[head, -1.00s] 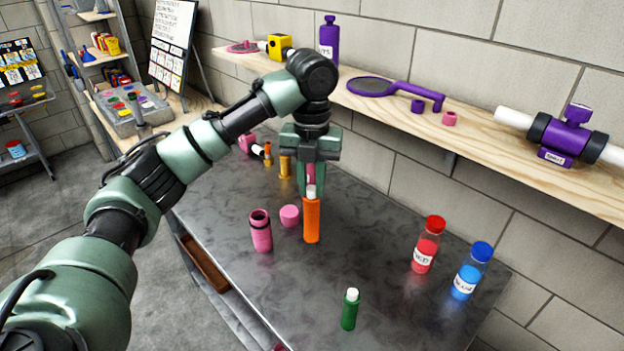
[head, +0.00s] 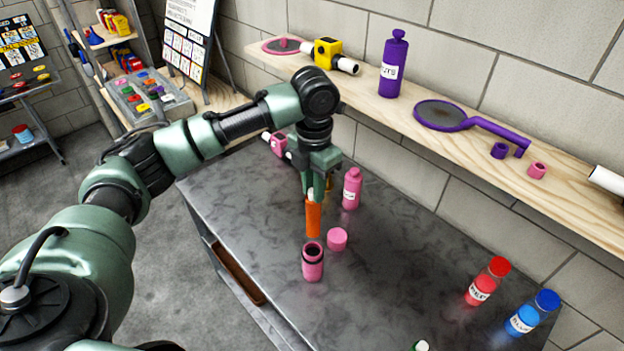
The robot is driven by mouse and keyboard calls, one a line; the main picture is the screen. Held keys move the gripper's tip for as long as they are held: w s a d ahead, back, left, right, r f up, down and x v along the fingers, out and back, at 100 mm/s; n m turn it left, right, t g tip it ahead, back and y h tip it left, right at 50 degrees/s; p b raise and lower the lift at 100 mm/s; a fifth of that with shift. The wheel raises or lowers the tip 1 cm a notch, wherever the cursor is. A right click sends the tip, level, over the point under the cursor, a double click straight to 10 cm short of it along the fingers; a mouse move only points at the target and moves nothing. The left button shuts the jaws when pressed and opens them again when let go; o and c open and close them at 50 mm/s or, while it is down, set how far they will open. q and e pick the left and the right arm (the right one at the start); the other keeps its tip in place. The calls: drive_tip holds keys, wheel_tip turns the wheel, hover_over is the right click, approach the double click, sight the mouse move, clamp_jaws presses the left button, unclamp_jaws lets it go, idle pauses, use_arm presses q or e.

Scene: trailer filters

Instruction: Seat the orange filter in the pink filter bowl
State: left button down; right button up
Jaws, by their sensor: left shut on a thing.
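The orange filter (head: 313,219) is upright in my left gripper (head: 313,194), which is shut around its white top end. The pink filter bowl (head: 313,265) stands upright on the grey table, its dark-rimmed mouth open upward. In the head view the filter's lower end shows just above and behind the bowl's mouth, with a small gap between them. How high the filter is above the table is hard to tell. A pink cap (head: 337,239) lies right of the bowl. My right gripper is not in view.
A pink bottle (head: 352,188) stands behind the filter. The table between bowl and bottles is clear. A wooden shelf (head: 400,120) runs along the wall.

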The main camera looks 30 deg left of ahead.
sight(313, 215)
use_arm(q)
wheel_tip(313, 215, down, 9)
drive_tip(key=shift+f, duration=0.1)
wheel_tip(313, 215, down, 6)
drive_tip(key=b, duration=0.5)
drive_tip(key=shift+f+b, duration=0.2)
drive_tip(key=shift+b, duration=0.1)
drive_tip(key=shift+f+b, duration=0.8)
drive_tip(key=shift+b, duration=0.05)
drive_tip(key=c, duration=1.2)
unclamp_jaws()
